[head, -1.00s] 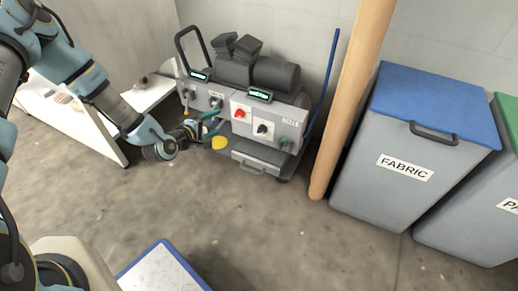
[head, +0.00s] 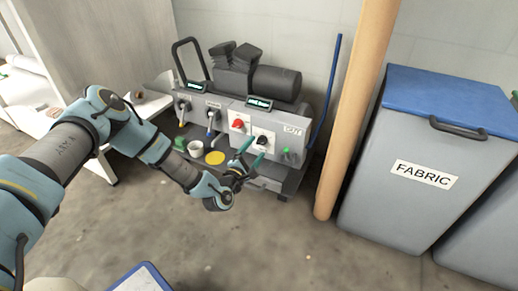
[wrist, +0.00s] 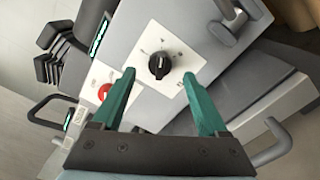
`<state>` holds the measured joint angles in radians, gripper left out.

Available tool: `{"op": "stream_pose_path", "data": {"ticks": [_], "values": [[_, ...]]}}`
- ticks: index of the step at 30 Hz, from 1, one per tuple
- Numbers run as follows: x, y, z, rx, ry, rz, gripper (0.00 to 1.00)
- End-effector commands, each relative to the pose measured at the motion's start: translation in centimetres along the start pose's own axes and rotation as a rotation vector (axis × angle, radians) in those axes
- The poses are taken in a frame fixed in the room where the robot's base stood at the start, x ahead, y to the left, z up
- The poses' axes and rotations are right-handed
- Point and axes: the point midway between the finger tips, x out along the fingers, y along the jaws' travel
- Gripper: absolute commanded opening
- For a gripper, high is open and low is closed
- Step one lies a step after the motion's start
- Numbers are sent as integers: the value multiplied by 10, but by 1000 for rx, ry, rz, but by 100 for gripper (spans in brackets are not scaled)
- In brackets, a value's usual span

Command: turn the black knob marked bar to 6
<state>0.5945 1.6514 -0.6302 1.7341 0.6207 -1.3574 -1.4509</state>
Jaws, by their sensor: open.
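A black knob (wrist: 160,66) sits on a white plate (wrist: 179,49) with small marks around it, on the grey machine front. The marks are too small to read, and I cannot tell which one the knob points at. In the head view the black knob (head: 262,140) is right of a red knob (head: 238,124). My gripper (head: 254,152) is open, its teal fingers pointing at the panel. In the wrist view the fingertips (wrist: 158,75) lie either side of the black knob, apparently with gaps; I cannot tell how far in front they are.
A green knob (head: 288,154) is at the machine's right end. A white cup (head: 195,148) and a yellow disc (head: 215,158) are on the left ledge. A wooden post (head: 355,110) and a blue-lidded fabric bin (head: 400,180) stand to the right.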

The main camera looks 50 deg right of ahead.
Motion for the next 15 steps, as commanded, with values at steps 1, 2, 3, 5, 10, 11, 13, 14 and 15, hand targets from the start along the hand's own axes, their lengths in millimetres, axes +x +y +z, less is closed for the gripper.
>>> {"op": "stream_pose_path", "data": {"ticks": [1, 2, 3, 5, 10, 11, 13, 14, 15], "values": [[9, -2, 0, 2, -3, 2, 76], [13, -2, 0, 2, -3, 1, 76], [18, -1, -1, 2, -2, 2, 76], [24, -1, 0, 2, -1, 1, 76], [33, 0, 0, 0, -1, 0, 76], [33, 0, 1, 0, -1, 0, 76], [33, 0, 1, 0, -1, 0, 76], [33, 0, 1, 0, -1, 0, 76], [33, 0, 1, 0, -1, 0, 76]]}}
